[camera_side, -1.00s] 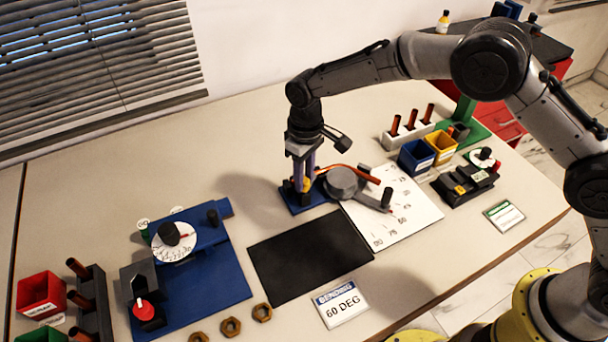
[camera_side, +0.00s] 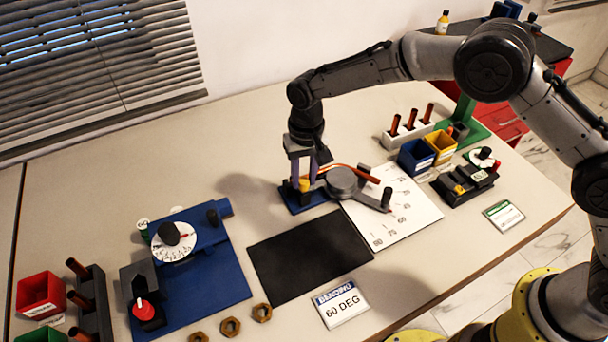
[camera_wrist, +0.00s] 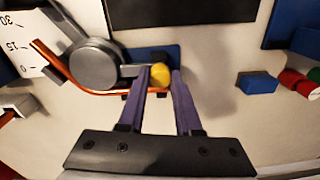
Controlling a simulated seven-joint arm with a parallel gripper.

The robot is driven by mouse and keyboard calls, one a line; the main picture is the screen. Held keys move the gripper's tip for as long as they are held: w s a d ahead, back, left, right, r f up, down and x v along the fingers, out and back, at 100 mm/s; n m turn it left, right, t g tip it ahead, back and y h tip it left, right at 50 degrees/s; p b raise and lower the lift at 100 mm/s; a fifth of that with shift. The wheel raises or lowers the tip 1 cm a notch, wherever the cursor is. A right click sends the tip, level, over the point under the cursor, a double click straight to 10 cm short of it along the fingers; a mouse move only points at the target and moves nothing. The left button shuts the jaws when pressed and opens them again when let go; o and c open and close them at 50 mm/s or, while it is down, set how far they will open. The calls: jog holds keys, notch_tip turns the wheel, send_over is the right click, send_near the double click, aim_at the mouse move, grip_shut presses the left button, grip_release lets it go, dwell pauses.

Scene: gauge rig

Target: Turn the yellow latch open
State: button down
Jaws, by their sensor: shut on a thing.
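The yellow latch (camera_wrist: 160,75) sits at the end of the blue bender base (camera_side: 297,203), beside the grey round former (camera_side: 342,181). In the side view a small part of the latch (camera_side: 304,185) shows at my fingertips. My gripper (camera_wrist: 161,80) points down with its purple fingers on either side of the latch, shut on it. A copper rod (camera_side: 352,171) runs past the former and is bent; its end near the latch is partly hidden by my fingers. The grey bending arm (camera_side: 375,200) has a dark upright handle.
A white angle sheet (camera_side: 405,215) lies under the bending arm. A black mat (camera_side: 308,255) and a "60 DEG" card (camera_side: 341,302) lie in front. A blue gauge fixture (camera_side: 200,270) stands left. Blue (camera_side: 416,157) and yellow bins (camera_side: 440,147) stand right.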

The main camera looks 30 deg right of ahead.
aim_at(306, 180)
dwell(0.4)
jog(key=c, duration=0.6)
grip_release()
notch_tip(306, 180, up, 14)
jog(key=shift+d, duration=0.2)
jog(key=shift+f, duration=0.1)
